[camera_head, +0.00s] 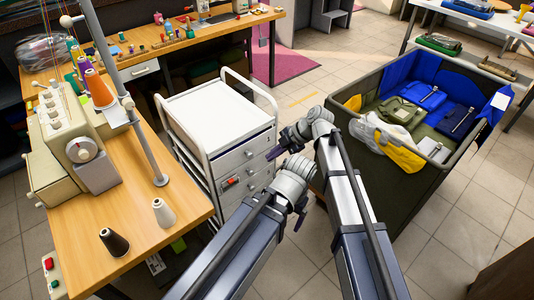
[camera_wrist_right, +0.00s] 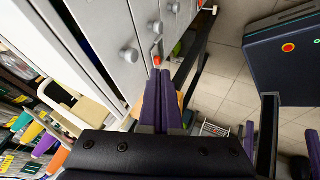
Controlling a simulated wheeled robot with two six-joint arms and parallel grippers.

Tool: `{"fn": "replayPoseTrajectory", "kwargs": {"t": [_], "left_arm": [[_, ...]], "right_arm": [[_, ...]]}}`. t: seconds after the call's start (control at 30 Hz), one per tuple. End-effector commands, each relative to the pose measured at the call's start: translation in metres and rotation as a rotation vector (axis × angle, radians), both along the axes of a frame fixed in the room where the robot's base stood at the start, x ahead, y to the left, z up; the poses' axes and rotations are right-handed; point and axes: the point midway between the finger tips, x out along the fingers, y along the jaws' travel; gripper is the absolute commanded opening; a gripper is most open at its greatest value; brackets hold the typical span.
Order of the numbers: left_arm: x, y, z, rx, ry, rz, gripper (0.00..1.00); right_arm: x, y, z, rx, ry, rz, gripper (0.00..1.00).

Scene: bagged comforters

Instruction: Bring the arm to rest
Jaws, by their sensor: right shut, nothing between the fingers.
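My right gripper (camera_head: 275,154) has purple fingers and is at the end of the arm reaching up from the lower right. It points left, near the front of the white drawer cart (camera_head: 217,107). In the right wrist view the two purple fingers (camera_wrist_right: 171,97) lie together, shut and empty, with the drawer fronts and round knobs behind them. My left arm comes up from the bottom beside the right one, and its grey wrist (camera_head: 293,180) sits just below the right wrist.
A dark green bin (camera_head: 397,192) at the right holds blue and green bagged items and a white and yellow bag (camera_head: 391,143). A wooden table (camera_head: 145,190) at the left carries a sewing machine (camera_head: 72,138) and thread cones. Tiled floor is open at the lower right.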

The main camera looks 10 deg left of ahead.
Motion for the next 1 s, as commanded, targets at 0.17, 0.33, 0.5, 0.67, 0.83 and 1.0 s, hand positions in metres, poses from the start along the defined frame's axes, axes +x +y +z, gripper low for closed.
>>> {"fn": "replayPoseTrajectory", "kwargs": {"t": [0.17, 0.33, 0.5, 0.67, 0.83, 1.0], "left_arm": [[0.000, 0.000, 0.034, 0.000, 0.000, 0.000, 0.93], [0.000, 0.000, 0.044, 0.000, 0.000, 0.000, 0.93], [0.000, 0.000, 0.044, 0.000, 0.000, 0.000, 0.93], [0.000, 0.000, 0.044, 0.000, 0.000, 0.000, 0.93], [0.000, 0.000, 0.044, 0.000, 0.000, 0.000, 0.93], [0.000, 0.000, 0.044, 0.000, 0.000, 0.000, 0.93]], "right_arm": [[0.001, -0.021, 0.034, 0.000, 0.000, -0.002, 0.00], [0.001, -0.031, 0.044, 0.000, 0.001, -0.002, 0.00], [0.001, -0.033, 0.044, 0.000, 0.001, -0.001, 0.00], [0.001, -0.033, 0.043, 0.000, 0.002, -0.002, 0.00], [-0.008, -0.054, 0.038, -0.043, 0.073, -0.125, 0.00], [-0.029, -0.106, 0.026, -0.147, 0.256, -0.486, 0.00]]}}
